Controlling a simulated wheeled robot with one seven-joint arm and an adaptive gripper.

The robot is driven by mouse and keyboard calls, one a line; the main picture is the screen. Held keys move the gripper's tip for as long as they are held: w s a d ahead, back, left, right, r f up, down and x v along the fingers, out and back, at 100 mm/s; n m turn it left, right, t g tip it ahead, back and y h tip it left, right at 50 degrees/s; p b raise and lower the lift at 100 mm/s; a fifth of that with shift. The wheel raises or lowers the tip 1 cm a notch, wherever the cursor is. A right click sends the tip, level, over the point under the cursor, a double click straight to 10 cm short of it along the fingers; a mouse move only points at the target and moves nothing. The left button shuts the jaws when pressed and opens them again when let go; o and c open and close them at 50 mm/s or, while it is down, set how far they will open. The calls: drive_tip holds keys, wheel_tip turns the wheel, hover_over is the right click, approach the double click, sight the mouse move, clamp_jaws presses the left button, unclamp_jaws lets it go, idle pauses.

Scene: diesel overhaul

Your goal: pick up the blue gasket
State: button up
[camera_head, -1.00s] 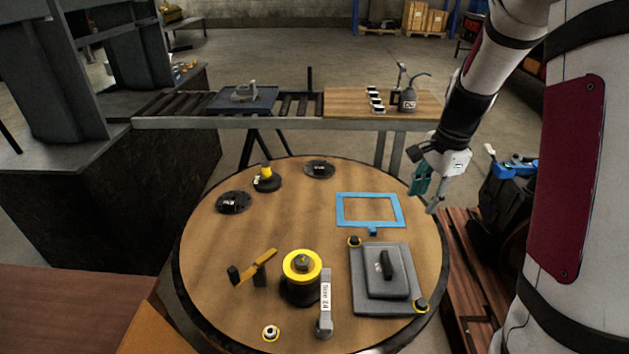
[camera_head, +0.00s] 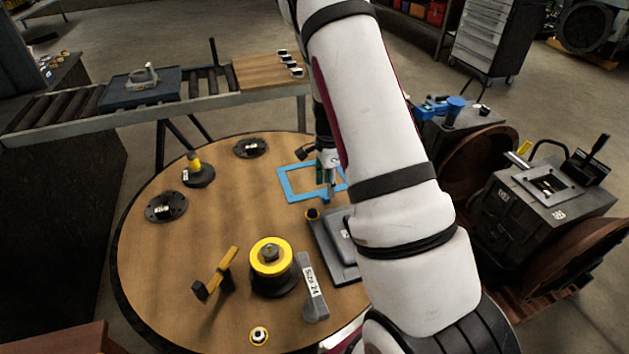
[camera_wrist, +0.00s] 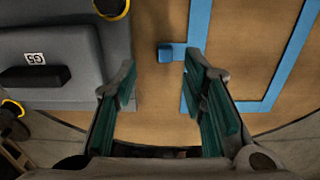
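The blue gasket (camera_head: 289,184) is a flat rectangular frame with a small tab, lying on the round wooden table (camera_head: 215,240). In the head view my arm hides its right part. In the wrist view the gasket (camera_wrist: 199,30) runs down the middle and right, and its tab (camera_wrist: 172,53) lies beyond the gap between my fingers. My gripper (camera_wrist: 165,85) is open and empty, with green-padded fingers spread apart. In the head view my gripper (camera_head: 327,190) is over the gasket's right part, near the tab side. I cannot tell its exact height above the table.
A grey plate with a raised block (camera_head: 335,245) lies close to the gasket, partly behind my arm; it also fills the wrist view's left side (camera_wrist: 60,60). A yellow-topped spool (camera_head: 271,262), a "Size 24" tool (camera_head: 312,290) and black discs (camera_head: 166,207) share the table.

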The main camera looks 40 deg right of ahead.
sight(322, 193)
drive_tip(key=shift+w+d+f, duration=0.1)
drive_tip(key=shift+w+f, duration=0.05)
drive_tip(key=shift+f, duration=1.25)
drive_tip(key=shift+w+d+f, duration=0.1)
drive_tip(key=shift+w+f, duration=0.05)
drive_tip(key=shift+f, duration=1.2)
clamp_jaws()
